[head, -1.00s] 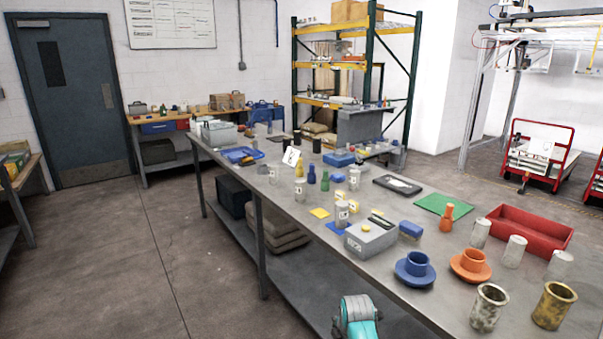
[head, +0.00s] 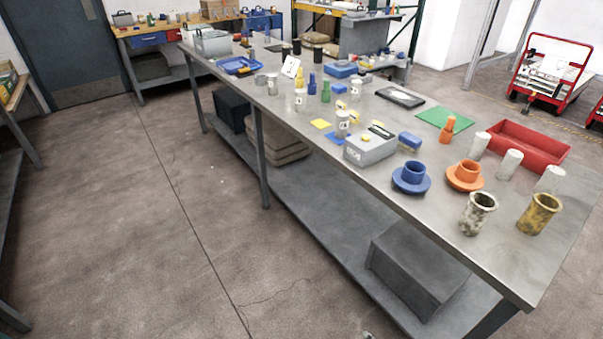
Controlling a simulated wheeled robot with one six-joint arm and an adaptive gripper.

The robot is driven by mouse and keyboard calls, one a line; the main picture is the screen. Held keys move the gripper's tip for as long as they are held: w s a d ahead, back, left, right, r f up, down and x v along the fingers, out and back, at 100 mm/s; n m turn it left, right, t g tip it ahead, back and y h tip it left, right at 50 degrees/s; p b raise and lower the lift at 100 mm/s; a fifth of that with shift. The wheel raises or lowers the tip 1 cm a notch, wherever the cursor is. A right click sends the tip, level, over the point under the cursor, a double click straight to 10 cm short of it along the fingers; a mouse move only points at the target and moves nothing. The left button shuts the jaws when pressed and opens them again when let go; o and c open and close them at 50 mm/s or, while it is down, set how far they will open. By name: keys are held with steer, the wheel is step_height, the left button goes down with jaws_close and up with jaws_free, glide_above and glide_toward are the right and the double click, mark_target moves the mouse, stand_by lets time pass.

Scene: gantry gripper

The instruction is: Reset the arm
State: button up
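My gripper is not in view.
The bench holds a blue flanged cup (head: 411,179), an orange one (head: 465,176), a grey box (head: 371,149), a red tray (head: 527,147), a green mat (head: 444,118) and several cylinders. A grey block (head: 412,268) lies on its lower shelf. The floor (head: 150,230) at left is clear.

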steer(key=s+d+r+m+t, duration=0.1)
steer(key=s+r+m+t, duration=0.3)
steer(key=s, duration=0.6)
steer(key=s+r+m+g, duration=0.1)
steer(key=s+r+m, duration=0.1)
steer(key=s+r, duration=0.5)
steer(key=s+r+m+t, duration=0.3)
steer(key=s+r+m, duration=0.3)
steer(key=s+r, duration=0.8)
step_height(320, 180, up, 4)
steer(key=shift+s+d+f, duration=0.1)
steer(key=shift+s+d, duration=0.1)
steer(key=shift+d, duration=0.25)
